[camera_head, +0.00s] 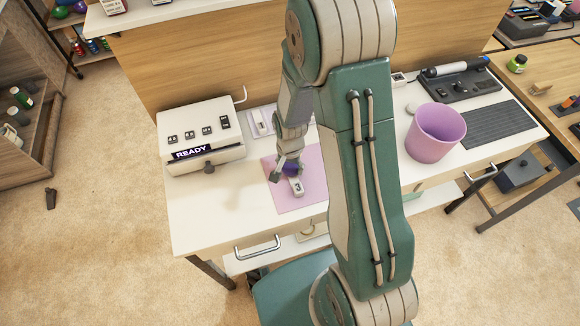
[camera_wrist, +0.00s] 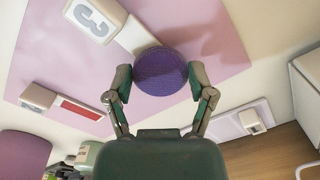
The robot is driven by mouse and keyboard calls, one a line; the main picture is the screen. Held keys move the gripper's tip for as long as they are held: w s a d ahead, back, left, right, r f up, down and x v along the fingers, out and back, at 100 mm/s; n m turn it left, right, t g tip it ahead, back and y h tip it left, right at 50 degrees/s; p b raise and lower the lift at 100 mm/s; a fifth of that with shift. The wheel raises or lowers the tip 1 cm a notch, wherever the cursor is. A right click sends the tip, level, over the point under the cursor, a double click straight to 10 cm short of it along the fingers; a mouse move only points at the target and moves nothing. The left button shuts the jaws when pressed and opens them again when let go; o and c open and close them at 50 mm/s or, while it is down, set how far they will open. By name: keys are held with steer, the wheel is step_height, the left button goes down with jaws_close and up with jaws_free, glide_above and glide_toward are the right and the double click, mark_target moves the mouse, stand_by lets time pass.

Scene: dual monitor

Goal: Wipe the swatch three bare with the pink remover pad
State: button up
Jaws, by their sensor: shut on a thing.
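My gripper (camera_wrist: 158,84) is shut on a round purple pad (camera_wrist: 161,72), held between its two fingers. The pad looks purple rather than pink. In the head view, my gripper (camera_head: 287,168) is low over the pink mat (camera_head: 283,203), just behind the block marked 3. Swatch three (camera_wrist: 95,18) shows in the wrist view as a white block with a grey 3 and a pale strip running toward the pad. The pad covers the strip's far end, so the surface there is hidden. I cannot tell whether pad and strip touch. The swatch's block also shows in the head view (camera_head: 297,187).
A red swatch (camera_wrist: 80,109) lies at the mat's edge. A pale swatch (camera_wrist: 238,123) lies off the mat. A READY box (camera_head: 203,140) stands left on the white desk; a pink bin (camera_head: 435,135) stands right. The desk's front left is clear.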

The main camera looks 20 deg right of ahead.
steer(key=shift+r, duration=2.95)
steer(key=shift+r, duration=0.15)
steer(key=shift+r, duration=1.35)
